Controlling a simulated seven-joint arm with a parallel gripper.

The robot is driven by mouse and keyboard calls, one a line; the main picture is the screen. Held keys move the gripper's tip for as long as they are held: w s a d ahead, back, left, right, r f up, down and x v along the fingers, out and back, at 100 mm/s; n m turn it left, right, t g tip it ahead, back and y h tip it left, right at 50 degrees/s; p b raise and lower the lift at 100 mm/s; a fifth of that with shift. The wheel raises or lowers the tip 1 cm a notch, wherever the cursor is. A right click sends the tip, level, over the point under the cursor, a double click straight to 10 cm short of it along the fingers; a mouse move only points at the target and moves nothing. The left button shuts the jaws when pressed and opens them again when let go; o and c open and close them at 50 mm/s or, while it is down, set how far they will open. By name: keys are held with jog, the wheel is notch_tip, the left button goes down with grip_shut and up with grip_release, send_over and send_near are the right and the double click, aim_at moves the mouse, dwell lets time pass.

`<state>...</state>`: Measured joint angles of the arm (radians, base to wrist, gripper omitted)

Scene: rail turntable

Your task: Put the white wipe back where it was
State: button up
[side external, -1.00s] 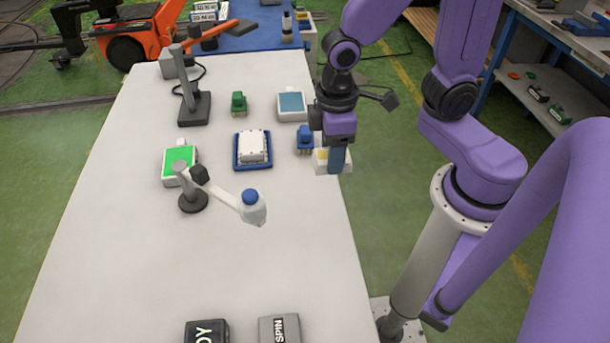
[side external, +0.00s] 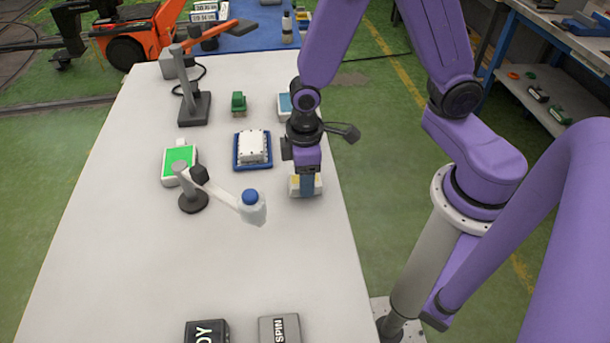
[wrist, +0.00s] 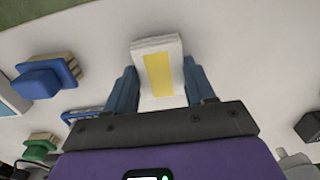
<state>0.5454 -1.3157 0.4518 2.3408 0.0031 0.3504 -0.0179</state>
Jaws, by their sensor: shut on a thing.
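The white wipe (wrist: 148,52), a white block with a yellow stripe, sits between the two blue fingers of my gripper (wrist: 162,88) in the wrist view. In the side view my gripper (side external: 307,186) is shut on the wipe (side external: 293,187), near the right edge of the white table (side external: 130,270). Whether the wipe touches the table cannot be told.
A blue brush-like block (wrist: 45,77) and a green one (wrist: 40,146) show in the wrist view. A blue tray (side external: 238,163) with a white box (side external: 254,146) stands left of my gripper.

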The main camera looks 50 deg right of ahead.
jog(key=shift+f, duration=0.3)
jog(key=shift+f, duration=0.2)
jog(key=o, duration=1)
jog(key=shift+r, duration=0.1)
notch_tip(320, 180, up, 12)
jog(key=s+d+r+n, duration=0.1)
jog(key=s+d, duration=0.1)
jog(key=s, duration=0.2)
jog(key=s+d+r+n, duration=0.1)
jog(key=s+d, duration=0.1)
jog(key=s, duration=0.3)
jog(key=s+d+r+n, duration=0.1)
jog(key=s+d, duration=0.1)
jog(key=s, duration=0.3)
jog(key=shift+s+d+n, duration=0.15)
jog(key=shift+d+n, duration=0.05)
jog(key=shift+n, duration=0.1)
